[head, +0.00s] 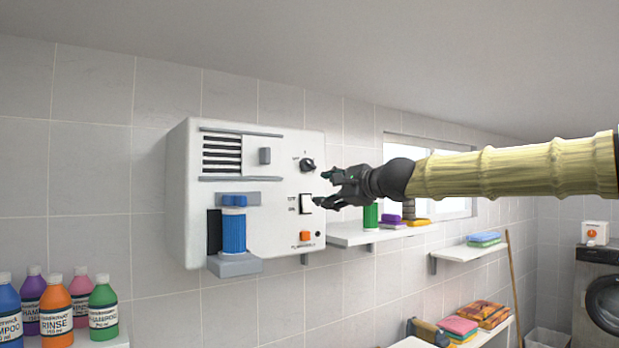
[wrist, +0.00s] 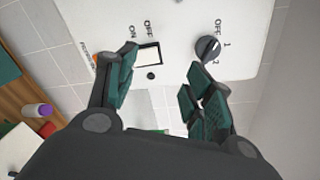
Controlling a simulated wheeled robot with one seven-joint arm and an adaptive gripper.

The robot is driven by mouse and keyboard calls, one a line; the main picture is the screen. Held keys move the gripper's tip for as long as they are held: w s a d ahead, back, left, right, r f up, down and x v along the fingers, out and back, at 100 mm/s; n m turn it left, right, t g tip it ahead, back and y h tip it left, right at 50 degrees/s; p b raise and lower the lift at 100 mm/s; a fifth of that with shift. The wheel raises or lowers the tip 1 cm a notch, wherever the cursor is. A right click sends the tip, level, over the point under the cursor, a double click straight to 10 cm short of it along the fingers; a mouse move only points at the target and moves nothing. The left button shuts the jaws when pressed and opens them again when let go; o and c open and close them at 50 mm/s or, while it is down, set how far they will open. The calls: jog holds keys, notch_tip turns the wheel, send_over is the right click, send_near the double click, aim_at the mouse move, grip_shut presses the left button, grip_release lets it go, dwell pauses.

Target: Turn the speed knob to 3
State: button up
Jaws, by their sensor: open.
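The speed knob (head: 307,165) is a dark round knob at the upper right of a white wall-mounted box (head: 270,220). In the wrist view the knob (wrist: 207,50) has the marks OFF, 1 and 2 beside it; no 3 can be read. My gripper (head: 330,187) is open and empty in front of the box's right side, a little below and right of the knob. In the wrist view its fingers (wrist: 160,88) are apart, with the right finger nearest the knob and not around it. A white rocker switch (wrist: 149,54) marked ON and OFF shows between the fingers.
The box also carries a blue cylinder (head: 233,231) and an orange button (head: 305,236). A wall shelf (head: 352,236) with a green can (head: 370,217) lies below my gripper. Several bottles (head: 56,308) stand at lower left. The wall above the box is clear.

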jog(key=y, duration=0.1)
send_near(309, 162)
jog(key=shift+t, duration=0.4)
jog(key=p+x, duration=0.1)
jog(key=x, duration=0.2)
jog(key=p+x, duration=0.1)
jog(key=x, duration=0.2)
jog(key=p+x, duration=0.1)
jog(key=x, duration=0.2)
jog(key=shift+w+a+f, duration=0.2)
jog(key=shift+a+f, duration=0.15)
jog(key=shift+a, duration=0.05)
jog(key=c, duration=0.9)
